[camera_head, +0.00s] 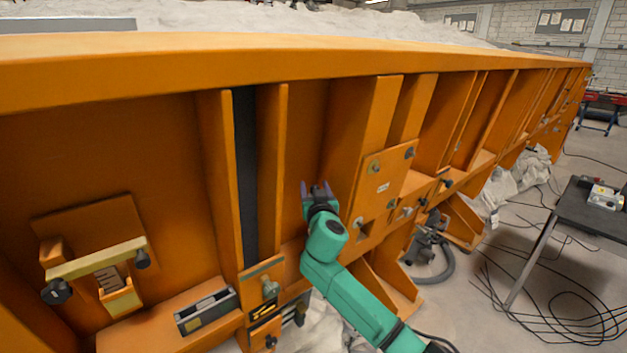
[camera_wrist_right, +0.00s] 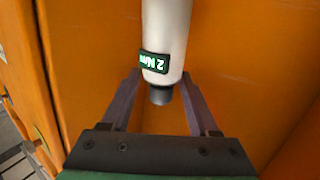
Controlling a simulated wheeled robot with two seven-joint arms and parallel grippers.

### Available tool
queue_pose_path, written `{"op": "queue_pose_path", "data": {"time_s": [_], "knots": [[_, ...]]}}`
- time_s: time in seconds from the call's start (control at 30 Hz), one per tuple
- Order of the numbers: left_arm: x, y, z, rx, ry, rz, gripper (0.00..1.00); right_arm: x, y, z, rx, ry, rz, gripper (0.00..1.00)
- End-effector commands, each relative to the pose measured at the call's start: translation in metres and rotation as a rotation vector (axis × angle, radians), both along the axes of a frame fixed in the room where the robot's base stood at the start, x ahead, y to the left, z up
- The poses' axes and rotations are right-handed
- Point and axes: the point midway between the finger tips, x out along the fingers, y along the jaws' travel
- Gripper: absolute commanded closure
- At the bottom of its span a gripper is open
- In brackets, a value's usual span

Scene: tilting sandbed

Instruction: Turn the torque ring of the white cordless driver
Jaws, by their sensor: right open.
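The white cordless driver (camera_wrist_right: 167,25) shows in the right wrist view as a white cylinder coming down from the top edge. Which part is the torque ring I cannot tell; the driver's upper part is out of frame. My right gripper (camera_wrist_right: 158,80) is open, its two fingers on either side of the driver's lower end, with no clear grip. In the head view my right gripper (camera_head: 317,187) is before the orange wall, and I cannot make out the driver there. My left gripper is not in view.
The orange sandbed side wall (camera_head: 180,65) has upright ribs around my right gripper. An orange plate with knobs (camera_head: 385,185) is close on its right. A grey box (camera_head: 206,311) lies on a ledge at lower left. A dark table (camera_head: 565,215) stands at right, above cables.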

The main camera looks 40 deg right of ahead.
Motion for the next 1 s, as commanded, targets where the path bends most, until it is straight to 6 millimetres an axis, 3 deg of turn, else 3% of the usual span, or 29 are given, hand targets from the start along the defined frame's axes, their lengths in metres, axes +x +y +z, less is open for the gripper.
{"op": "queue_pose_path", "data": {"time_s": [0.13,0.4,0.43,0.57,0.6,1.0], "knots": [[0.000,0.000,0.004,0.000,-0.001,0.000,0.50,0.014,-0.009,0.001,-0.001,0.001,0.000,0.39],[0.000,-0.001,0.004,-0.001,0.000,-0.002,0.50,0.017,-0.010,-0.001,0.001,0.001,0.001,0.39],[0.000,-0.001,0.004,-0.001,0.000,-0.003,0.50,0.017,-0.010,-0.001,0.001,0.001,0.001,0.47],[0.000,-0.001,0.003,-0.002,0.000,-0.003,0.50,0.017,-0.010,-0.001,0.001,0.001,0.001,0.97],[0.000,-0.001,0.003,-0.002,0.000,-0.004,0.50,0.017,-0.010,-0.001,0.001,0.001,0.001,1.00],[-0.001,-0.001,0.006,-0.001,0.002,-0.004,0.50,0.017,-0.009,-0.001,0.001,0.002,0.049,1.00]]}}
